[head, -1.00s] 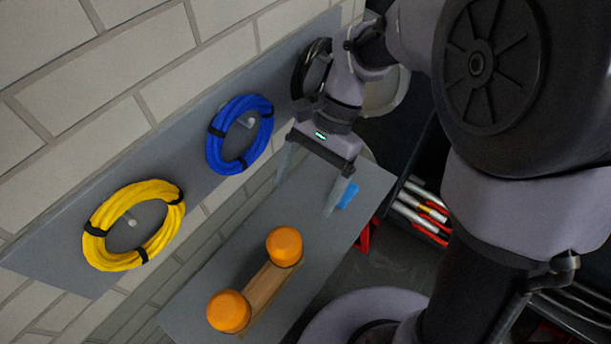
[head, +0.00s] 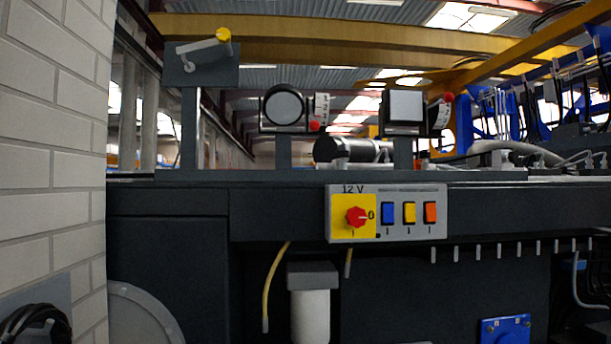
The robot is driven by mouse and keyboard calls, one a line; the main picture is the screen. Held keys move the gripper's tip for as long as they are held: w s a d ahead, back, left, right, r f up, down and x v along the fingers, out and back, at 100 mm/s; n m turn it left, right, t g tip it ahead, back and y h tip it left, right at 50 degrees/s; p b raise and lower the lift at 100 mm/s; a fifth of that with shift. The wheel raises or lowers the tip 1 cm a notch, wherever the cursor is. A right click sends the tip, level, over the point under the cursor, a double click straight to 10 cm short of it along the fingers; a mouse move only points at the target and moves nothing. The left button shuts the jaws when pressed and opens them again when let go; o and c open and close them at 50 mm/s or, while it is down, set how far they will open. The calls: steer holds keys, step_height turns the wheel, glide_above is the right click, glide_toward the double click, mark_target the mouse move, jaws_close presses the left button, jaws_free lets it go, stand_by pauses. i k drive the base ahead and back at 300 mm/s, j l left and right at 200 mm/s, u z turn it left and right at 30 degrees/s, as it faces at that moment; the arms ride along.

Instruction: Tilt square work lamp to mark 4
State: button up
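The square work lamp (head: 405,106) has a pale square face in a dark housing and stands on a post on top of the dark chassis, right of centre. A white mark scale (head: 441,117) is at its right side, with a red knob (head: 448,97) near the scale's upper end. The scale's numbers are too small to read. My gripper is not in view.
A round lamp (head: 284,106) with its own scale stands left of the square one. A yellow-tipped lever (head: 223,36) is at upper left. Below the lamps is a 12 V switch panel (head: 400,232) with a red rotary knob (head: 356,217). A brick wall (head: 50,150) bounds the left.

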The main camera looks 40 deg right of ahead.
mark_target(403, 107)
steer(key=z, duration=2)
